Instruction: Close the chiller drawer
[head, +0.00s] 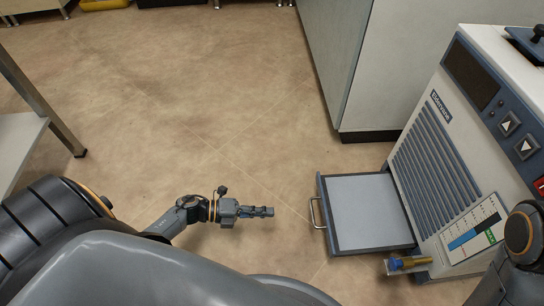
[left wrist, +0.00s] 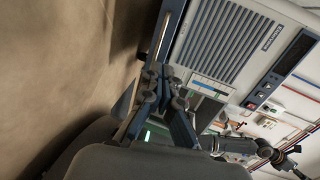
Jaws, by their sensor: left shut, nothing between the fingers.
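The chiller (head: 433,160) is a white and blue cabinet with a slatted grille at the right of the head view. Its drawer (head: 368,212) is pulled out low at the front, a shallow dark-rimmed tray with a flat grey inside. The drawer's metal handle (head: 314,213) faces left. My left gripper (head: 270,211) is shut and empty, left of the handle with a gap, pointing at it. In the left wrist view its fingers (left wrist: 165,72) are together, with the chiller's grille (left wrist: 222,40) beyond. Part of my right arm shows at the right edge; its gripper's fingers are not clear.
A blue and yellow fitting (head: 408,263) sticks out beside the drawer's near corner. A large grey cabinet (head: 345,60) stands behind. A table (head: 20,140) with a metal leg is at the left. The floor (head: 180,110) between is clear.

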